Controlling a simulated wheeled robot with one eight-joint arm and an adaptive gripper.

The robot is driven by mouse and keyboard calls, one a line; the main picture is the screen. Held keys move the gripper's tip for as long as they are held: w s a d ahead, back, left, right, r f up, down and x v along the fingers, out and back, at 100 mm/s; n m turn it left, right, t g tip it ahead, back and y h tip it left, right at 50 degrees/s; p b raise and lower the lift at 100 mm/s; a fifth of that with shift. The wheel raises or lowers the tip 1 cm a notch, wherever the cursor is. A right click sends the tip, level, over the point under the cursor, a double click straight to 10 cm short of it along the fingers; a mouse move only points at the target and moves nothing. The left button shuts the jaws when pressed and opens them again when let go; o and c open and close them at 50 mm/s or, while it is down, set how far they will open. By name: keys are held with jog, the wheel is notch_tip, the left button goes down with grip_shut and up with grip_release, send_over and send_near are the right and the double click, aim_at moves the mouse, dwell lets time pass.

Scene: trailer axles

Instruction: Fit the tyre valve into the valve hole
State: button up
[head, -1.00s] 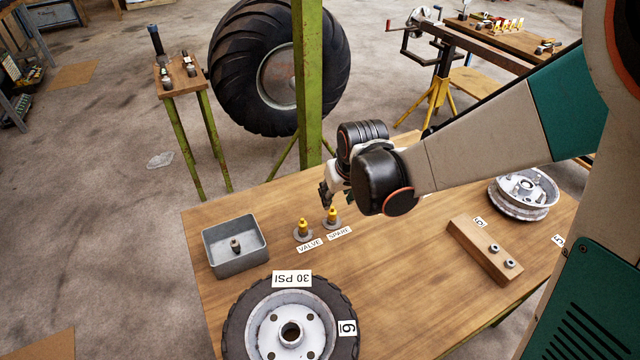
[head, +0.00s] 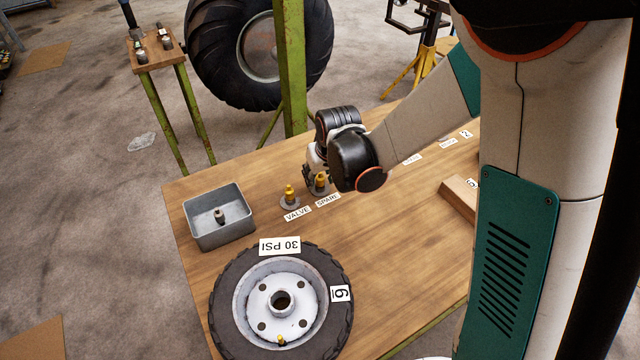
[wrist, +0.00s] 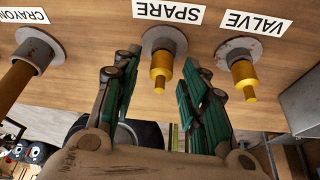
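The tyre valve, brass-yellow on a grey round base, stands upright behind the VALVE label (head: 297,214) in the head view (head: 290,194). It also shows in the wrist view (wrist: 241,75), right of my fingers. A similar spare valve (head: 321,181) stands beside it by the SPARE label. In the wrist view this spare (wrist: 161,66) appears between my fingertips, with no contact visible. My gripper (wrist: 158,70) is open and empty; in the head view it is partly hidden behind my wrist. The wheel (head: 281,302) lies flat; a small yellow piece shows at its near rim. I cannot make out the valve hole.
A grey metal tray (head: 219,238) holding a small fitting stands left of the valves. A wooden block (head: 459,198) lies to the right, partly behind my body. A green post (head: 290,70) rises behind the table.

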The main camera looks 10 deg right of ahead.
jog(key=shift+r, duration=0.1)
jog(key=c, duration=0.9)
